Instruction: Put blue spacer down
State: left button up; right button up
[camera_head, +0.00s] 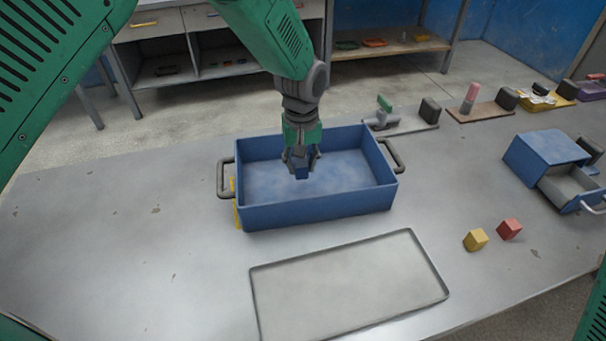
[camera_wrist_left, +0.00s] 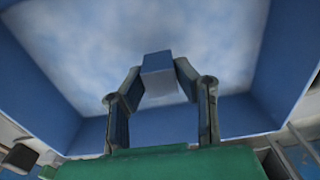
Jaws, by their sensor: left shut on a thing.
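The blue spacer (camera_wrist_left: 158,66) is a small blue block between the two fingers of my left gripper (camera_wrist_left: 158,80) in the left wrist view. In the head view my left gripper (camera_head: 301,160) points down inside the blue bin, and the spacer (camera_head: 300,173) shows at its fingertips. The gripper is shut on it. The blue bin (camera_head: 310,212) is open-topped with dark side handles. Its floor shows around the gripper; I cannot tell whether the spacer touches the floor. My right gripper is not in view.
A shallow grey tray (camera_head: 350,285) lies in front of the bin. A yellow block (camera_head: 475,239) and a red block (camera_head: 509,229) sit to the right. A blue drawer box (camera_head: 545,160) stands farther right, its drawer open. The table's left side is clear.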

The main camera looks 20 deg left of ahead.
aim_at(301, 174)
pick_arm(q)
jog(key=f, duration=0.3)
jog(key=shift+w+a+f, duration=0.1)
jog(key=shift+a+f, duration=0.15)
jog(key=shift+a, duration=0.1)
jog(key=shift+a+f, duration=0.3)
jog(key=shift+a, duration=0.05)
jog(key=o, duration=1.1)
jog(key=shift+d, duration=0.1)
jog(key=shift+c, duration=0.2)
jog(key=shift+d+r, duration=0.2)
jog(key=shift+d, duration=0.3)
jog(key=r, duration=1.1)
jog(key=shift+a, duration=0.25)
jog(key=shift+d+r, duration=0.2)
jog(key=shift+r, duration=0.2)
jog(key=shift+a, duration=0.15)
jog(key=shift+a, duration=0.15)
jog(key=shift+f, duration=0.1)
